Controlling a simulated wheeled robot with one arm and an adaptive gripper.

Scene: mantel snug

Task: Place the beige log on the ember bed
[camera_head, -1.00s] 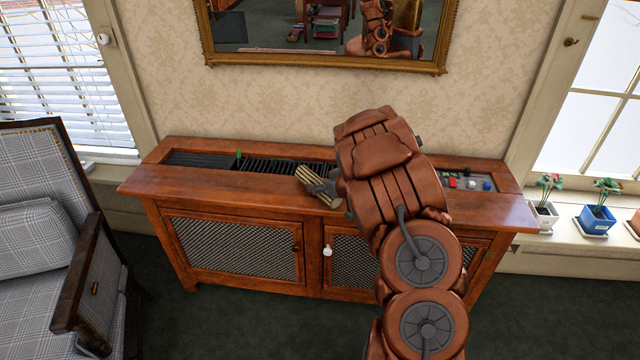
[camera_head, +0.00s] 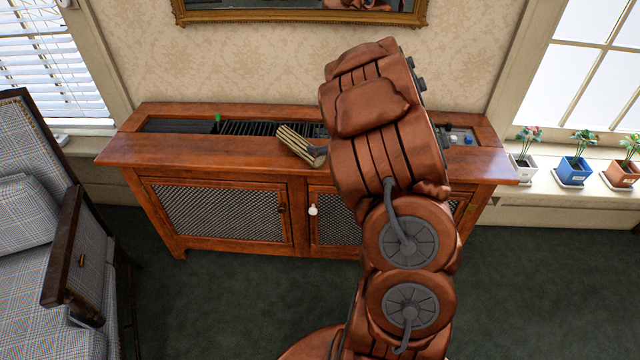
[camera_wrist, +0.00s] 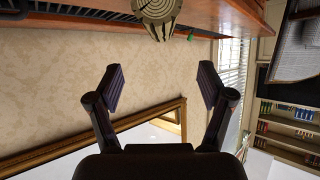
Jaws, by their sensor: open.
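In the head view my arm hides most of the gripper, just right of the log. I cannot pick out an ember bed for sure; a dark slatted strip (camera_head: 250,127) is recessed in the cabinet top.
The wooden cabinet (camera_head: 220,160) stands against the wall under a gilt-framed mirror (camera_head: 240,14). A small green thing (camera_head: 218,118) stands by the slats. A plaid armchair (camera_head: 35,210) is at left. Potted flowers (camera_head: 574,160) line the right sill. Dark carpet lies clear in front.

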